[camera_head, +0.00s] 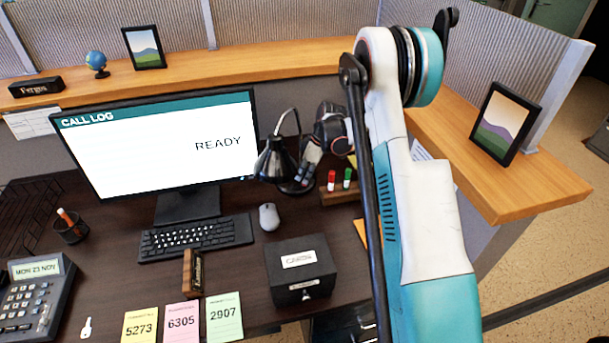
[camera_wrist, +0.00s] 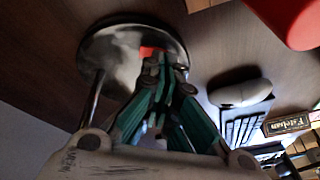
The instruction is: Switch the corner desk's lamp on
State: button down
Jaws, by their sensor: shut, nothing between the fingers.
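The black desk lamp (camera_head: 275,160) stands on the dark corner desk, to the right of the monitor. Its shade hangs down from a curved neck and no glow shows. In the wrist view its round, shiny base (camera_wrist: 105,52) lies in front of my gripper (camera_wrist: 165,68), with the thin stem (camera_wrist: 93,98) at left. A red switch (camera_wrist: 150,51) shows on the base, partly hidden behind my fingertips. My gripper is shut and empty, its tips at or just above the switch; contact cannot be told. In the head view my gripper (camera_head: 306,180) is beside the lamp, pointing down.
A mouse (camera_head: 269,217), a keyboard (camera_head: 195,238) and a black box (camera_head: 300,270) lie nearer the front. Red and green markers (camera_head: 331,180) stand in a holder close to the right of my gripper. The monitor (camera_head: 160,145) stands left of the lamp.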

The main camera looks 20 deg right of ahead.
jog(key=shift+s+a+f+t+h, duration=0.15)
jog(key=shift+a+f+t+h, duration=0.05)
jog(key=shift+t+h, duration=0.1)
jog(key=shift+s+f, duration=0.1)
dwell(0.4)
